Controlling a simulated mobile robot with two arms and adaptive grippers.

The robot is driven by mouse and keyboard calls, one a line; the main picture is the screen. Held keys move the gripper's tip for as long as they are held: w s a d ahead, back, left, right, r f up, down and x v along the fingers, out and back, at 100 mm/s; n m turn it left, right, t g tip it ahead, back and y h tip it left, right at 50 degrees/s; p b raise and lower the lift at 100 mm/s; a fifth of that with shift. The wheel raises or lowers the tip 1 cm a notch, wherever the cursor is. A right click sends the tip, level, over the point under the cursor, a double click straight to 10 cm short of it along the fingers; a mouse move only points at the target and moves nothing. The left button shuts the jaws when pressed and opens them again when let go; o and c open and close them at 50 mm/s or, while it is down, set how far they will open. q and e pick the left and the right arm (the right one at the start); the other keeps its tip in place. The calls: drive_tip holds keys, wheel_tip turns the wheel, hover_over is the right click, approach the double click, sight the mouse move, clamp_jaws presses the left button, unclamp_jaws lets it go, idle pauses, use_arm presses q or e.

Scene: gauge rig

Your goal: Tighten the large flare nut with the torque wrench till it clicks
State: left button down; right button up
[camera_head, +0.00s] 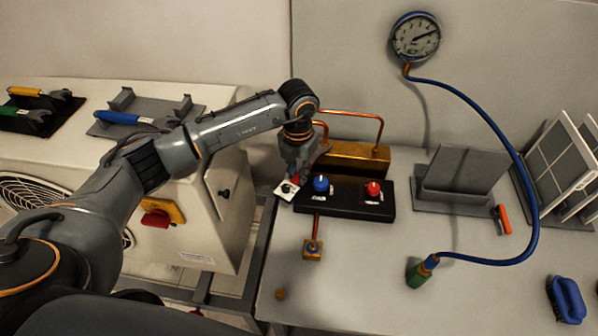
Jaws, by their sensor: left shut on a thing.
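My left gripper (294,168) reaches in from the left and points down at the left end of the black valve block. It is shut on a small red part (296,182), mostly hidden by the fingers, beside a white tag (286,191) with a black mark. A brass fitting (313,249) sits at the lower end of a copper pipe in front of the block; I cannot tell if it is the large flare nut. A blue-handled tool (118,118) lies in a grey holder at the left. I cannot tell if it is the torque wrench. My right gripper is out of view.
The black valve block (345,203) carries a blue knob (321,184) and a red knob (374,188). A blue hose (508,150) runs from the gauge (415,37) to a green fitting (417,275). A blue brush (566,299) lies at right. The front bench is mostly clear.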

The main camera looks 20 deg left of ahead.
sight(283, 185)
use_arm(q)
drive_tip(key=shift+w+a+m+b, duration=0.2)
drive_tip(key=shift+a+m+b, duration=0.4)
drive_tip(key=shift+a, duration=0.15)
drive_tip(key=shift+w+a+m+b, duration=0.15)
drive_tip(key=shift+a+m+b, duration=0.35)
drive_tip(key=shift+a+b, duration=0.15)
idle(0.6)
drive_tip(key=shift+s+d+n+p, duration=0.15)
drive_tip(key=shift+d+n+p, duration=0.05)
drive_tip(key=shift+d+n, duration=0.3)
drive_tip(key=shift+s+d+n+p, duration=0.15)
drive_tip(key=shift+d+n, duration=0.25)
drive_tip(key=shift+d, duration=0.15)
idle(0.4)
drive_tip(key=shift+s+a+p, duration=0.2)
drive_tip(key=shift+s+p, duration=0.05)
drive_tip(key=shift+s, duration=0.55)
drive_tip(key=shift+s+a+p, duration=0.15)
drive_tip(key=shift+s+p, duration=0.1)
drive_tip(key=shift+s, duration=0.6)
drive_tip(key=shift+s+a+p, duration=0.2)
drive_tip(key=shift+s+p, duration=0.05)
drive_tip(key=shift+s, duration=0.55)
drive_tip(key=shift+r, duration=0.2)
drive_tip(key=shift+r+p, duration=1.25)
drive_tip(key=shift+r, duration=0.85)
